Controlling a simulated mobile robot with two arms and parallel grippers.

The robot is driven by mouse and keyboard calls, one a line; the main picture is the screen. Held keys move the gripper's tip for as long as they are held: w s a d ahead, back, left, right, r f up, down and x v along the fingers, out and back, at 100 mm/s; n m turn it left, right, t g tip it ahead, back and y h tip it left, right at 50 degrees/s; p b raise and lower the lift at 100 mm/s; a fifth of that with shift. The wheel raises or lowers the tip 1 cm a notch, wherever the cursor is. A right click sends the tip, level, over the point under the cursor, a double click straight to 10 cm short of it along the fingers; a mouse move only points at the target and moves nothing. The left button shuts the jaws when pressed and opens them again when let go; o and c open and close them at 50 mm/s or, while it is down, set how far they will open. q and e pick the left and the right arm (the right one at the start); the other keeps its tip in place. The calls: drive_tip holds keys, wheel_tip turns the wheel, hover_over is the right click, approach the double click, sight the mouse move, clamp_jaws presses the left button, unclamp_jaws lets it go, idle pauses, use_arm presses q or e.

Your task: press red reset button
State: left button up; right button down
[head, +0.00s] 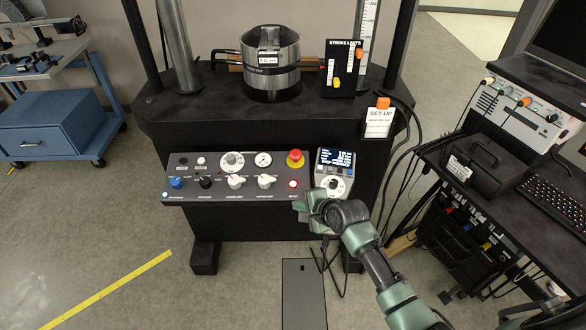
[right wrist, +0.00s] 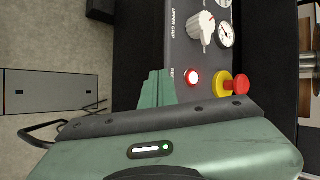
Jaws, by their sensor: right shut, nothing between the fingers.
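The red reset button (head: 292,184) is a small lit red button in a pale ring at the lower right of the grey control panel (head: 215,160). It also shows in the right wrist view (right wrist: 193,77), marked "RESET". My right gripper (head: 299,206) is shut and empty, just below the button in the head view. In the right wrist view its green fingertips (right wrist: 158,86) overlap the panel's lower edge, beside the button and not covering it. A gap shows between them in the picture; I cannot tell the depth. My left gripper is not in view.
A red emergency stop on a yellow base (head: 295,158) stands out just above the reset button. White knobs (head: 266,181) are to its left, and a handset with a blue display (head: 334,172) to its right. A black cart (head: 470,150) stands at right.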

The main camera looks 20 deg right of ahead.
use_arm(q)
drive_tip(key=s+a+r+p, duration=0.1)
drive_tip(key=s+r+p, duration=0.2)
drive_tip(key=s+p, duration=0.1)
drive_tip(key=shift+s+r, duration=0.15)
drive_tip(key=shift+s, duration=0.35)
use_arm(e)
drive_tip(key=w+r+m+t, duration=0.1)
drive_tip(key=w+r+m, duration=0.3)
drive_tip(key=r, duration=0.6)
drive_tip(key=shift+w+d+r+t, duration=0.3)
drive_tip(key=shift+w+d+r, duration=0.1)
drive_tip(key=shift+w, duration=0.5)
drive_tip(key=b, duration=0.9)
hover_over(293, 184)
drive_tip(key=s, duration=0.3)
drive_tip(key=f, duration=0.6)
drive_tip(key=shift+w+f, duration=0.15)
drive_tip(key=shift+w, duration=0.05)
drive_tip(key=shift+w+d+f+b, duration=0.1)
drive_tip(key=shift+w+f+b, duration=0.1)
drive_tip(key=shift+f+b, duration=0.25)
drive_tip(key=shift+w+f+b, duration=0.2)
drive_tip(key=shift+f+b, duration=0.05)
drive_tip(key=shift+f, duration=0.4)
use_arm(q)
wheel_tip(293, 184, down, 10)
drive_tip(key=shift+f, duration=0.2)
